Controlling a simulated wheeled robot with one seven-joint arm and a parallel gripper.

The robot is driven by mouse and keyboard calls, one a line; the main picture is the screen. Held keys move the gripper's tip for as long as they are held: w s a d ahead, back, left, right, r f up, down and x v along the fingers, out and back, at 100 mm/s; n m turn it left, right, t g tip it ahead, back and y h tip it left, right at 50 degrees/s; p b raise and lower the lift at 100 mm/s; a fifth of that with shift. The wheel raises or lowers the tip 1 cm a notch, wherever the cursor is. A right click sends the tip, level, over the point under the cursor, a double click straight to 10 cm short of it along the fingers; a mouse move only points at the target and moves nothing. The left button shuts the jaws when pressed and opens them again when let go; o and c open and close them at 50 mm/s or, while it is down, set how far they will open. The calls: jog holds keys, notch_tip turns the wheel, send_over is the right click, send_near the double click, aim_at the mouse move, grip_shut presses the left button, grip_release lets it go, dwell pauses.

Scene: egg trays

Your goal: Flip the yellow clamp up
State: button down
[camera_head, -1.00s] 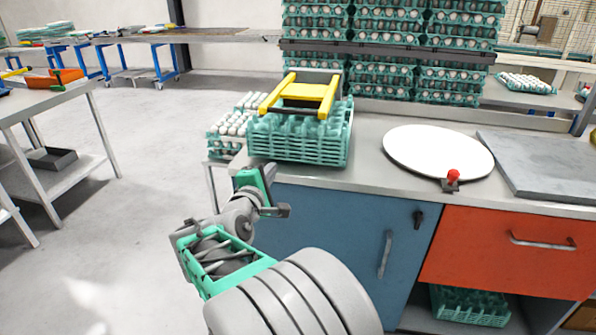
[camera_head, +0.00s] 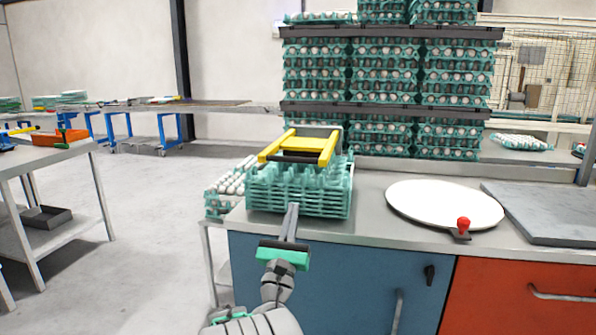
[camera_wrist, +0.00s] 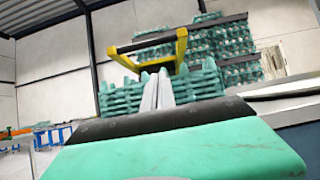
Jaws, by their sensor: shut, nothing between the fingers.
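The yellow clamp (camera_head: 301,144) lies on top of a stack of green egg trays (camera_head: 299,190) at the counter's left end. It also shows in the wrist view (camera_wrist: 150,48), above the tray stack (camera_wrist: 118,99). My gripper (camera_head: 293,207) is shut and empty, with its fingers together. In the head view its fingertips overlap the front lower part of the stack. In the wrist view the fingertips (camera_wrist: 158,74) point toward the trays, below the clamp's yellow bars. I cannot tell whether they touch the trays; they look apart from the clamp.
A white round plate (camera_head: 445,205) and a red-knobbed lever (camera_head: 463,226) are on the counter to the right, beside a grey slab (camera_head: 545,210). Tall stacks of egg-filled trays (camera_head: 385,75) stand behind. Trays of white eggs (camera_head: 222,188) sit left of the stack.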

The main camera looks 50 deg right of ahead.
jog(key=w+d+r+p, duration=0.2)
jog(key=d+r+p, duration=0.3)
jog(key=r, duration=0.2)
jog(key=shift+w+d+r, duration=0.25)
jog(key=shift+d+r, duration=0.1)
jog(key=shift+d, duration=0.05)
jog(key=shift+r, duration=0.1)
